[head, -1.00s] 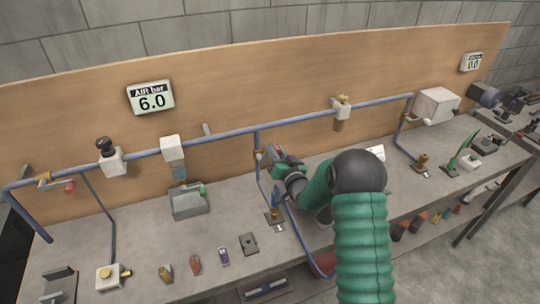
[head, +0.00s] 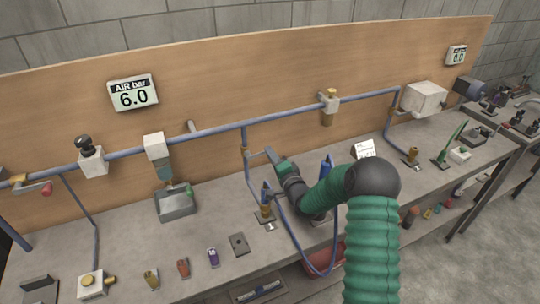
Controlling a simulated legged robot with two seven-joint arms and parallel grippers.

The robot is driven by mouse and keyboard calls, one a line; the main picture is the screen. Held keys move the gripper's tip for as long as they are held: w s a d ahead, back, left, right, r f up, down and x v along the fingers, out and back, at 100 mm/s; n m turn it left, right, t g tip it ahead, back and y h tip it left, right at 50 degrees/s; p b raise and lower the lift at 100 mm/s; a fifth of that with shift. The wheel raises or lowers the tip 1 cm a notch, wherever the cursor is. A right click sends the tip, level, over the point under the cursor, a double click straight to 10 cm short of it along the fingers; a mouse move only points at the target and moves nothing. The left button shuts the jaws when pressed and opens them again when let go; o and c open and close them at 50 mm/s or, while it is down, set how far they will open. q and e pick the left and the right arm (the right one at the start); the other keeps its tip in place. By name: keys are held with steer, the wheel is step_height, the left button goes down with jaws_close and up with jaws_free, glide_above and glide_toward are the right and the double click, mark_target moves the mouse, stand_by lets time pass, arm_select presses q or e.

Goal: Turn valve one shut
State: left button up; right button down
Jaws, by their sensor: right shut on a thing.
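The blue air pipe (head: 215,131) runs along the wooden backboard. A drop pipe (head: 244,140) comes down from it at the middle, with a small valve (head: 248,156) on it. No number on this valve can be read. My right gripper (head: 270,154) is beside this valve, shut on its lever; the fingers largely hide the grip. Another valve with a red handle (head: 46,188) is on the pipe at the far left. The air gauge (head: 133,93) reads 6.0. My left gripper is not in view.
A blue hose (head: 319,272) loops beside my right forearm. A brass fitting (head: 266,211) stands below the drop pipe. A grey tray (head: 175,205) and several small coloured parts lie on the bench. A white card (head: 365,149) stands behind my arm.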

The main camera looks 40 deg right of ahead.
steer(key=shift+s+d+f+m, duration=0.1)
steer(key=shift+d+f+m, duration=0.1)
steer(key=shift+f+m, duration=0.4)
steer(key=c, duration=1.4)
jaws_free()
steer(key=shift+s, duration=0.1)
steer(key=shift+o, duration=0.8)
steer(key=shift+d, duration=0.1)
steer(key=shift+s, duration=0.2)
steer(key=b+v, duration=0.2)
steer(key=v, duration=1.4)
steer(key=shift+s, duration=0.15)
